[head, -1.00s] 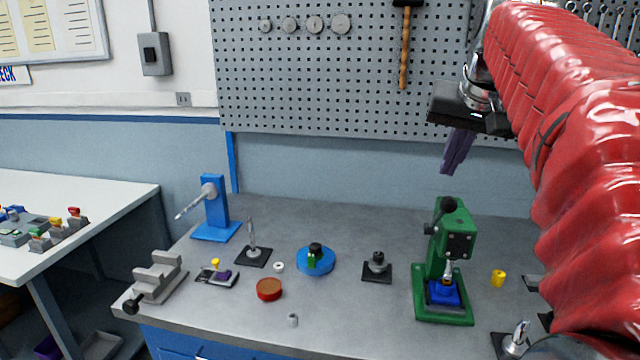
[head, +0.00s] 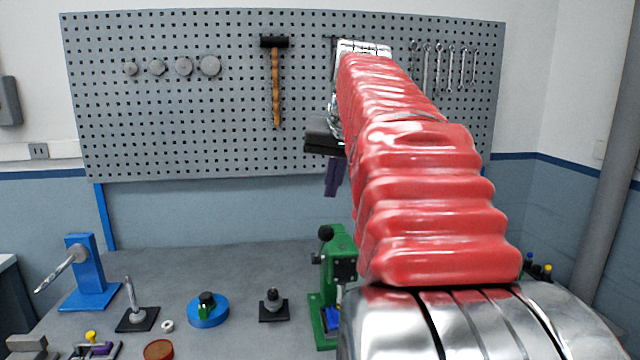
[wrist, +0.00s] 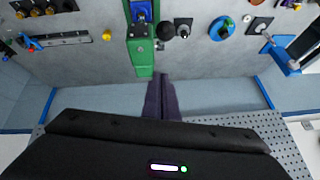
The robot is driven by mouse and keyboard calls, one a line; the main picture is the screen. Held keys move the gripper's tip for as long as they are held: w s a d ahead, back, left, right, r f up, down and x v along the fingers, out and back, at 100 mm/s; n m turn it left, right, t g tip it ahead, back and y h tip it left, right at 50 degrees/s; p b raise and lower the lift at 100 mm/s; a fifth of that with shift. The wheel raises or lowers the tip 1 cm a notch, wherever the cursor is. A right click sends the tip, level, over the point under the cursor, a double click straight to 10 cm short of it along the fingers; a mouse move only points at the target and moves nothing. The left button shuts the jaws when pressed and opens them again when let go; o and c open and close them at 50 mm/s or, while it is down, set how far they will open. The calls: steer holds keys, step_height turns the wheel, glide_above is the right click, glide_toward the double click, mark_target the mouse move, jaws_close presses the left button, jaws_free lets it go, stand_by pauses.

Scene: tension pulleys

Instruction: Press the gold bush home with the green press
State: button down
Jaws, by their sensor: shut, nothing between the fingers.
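The green press (head: 339,243) stands on the bench in the head view, its right side hidden by my arm. Its black ball knob (head: 325,232) is up at the left. A blue block (head: 332,318) sits low in the press, partly covered. In the wrist view the press (wrist: 144,58) lies beyond my fingers, with the blue block (wrist: 141,12) at the top edge. I cannot make out the gold bush now. My gripper (head: 332,190) has purple fingers, shut and empty, above and behind the press. They also show in the wrist view (wrist: 162,80).
A yellow cylinder (wrist: 107,35) stands beside the press. A black-based post (head: 273,305), a blue round fixture (head: 208,311) and a blue lever stand (head: 82,270) stand left of the press. The pegboard (head: 225,120) rises behind my gripper. The rear bench is clear.

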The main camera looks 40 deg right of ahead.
glide_above(321, 248)
steer(key=d, duration=0.1)
step_height(321, 248, down, 6)
steer(key=shift+s+a+f, duration=0.45)
steer(key=shift+s+f, duration=0.15)
steer(key=shift+f, duration=0.1)
steer(key=shift+s+a+f, duration=0.45)
steer(key=shift+s+f, duration=0.1)
steer(key=shift+f, duration=0.1)
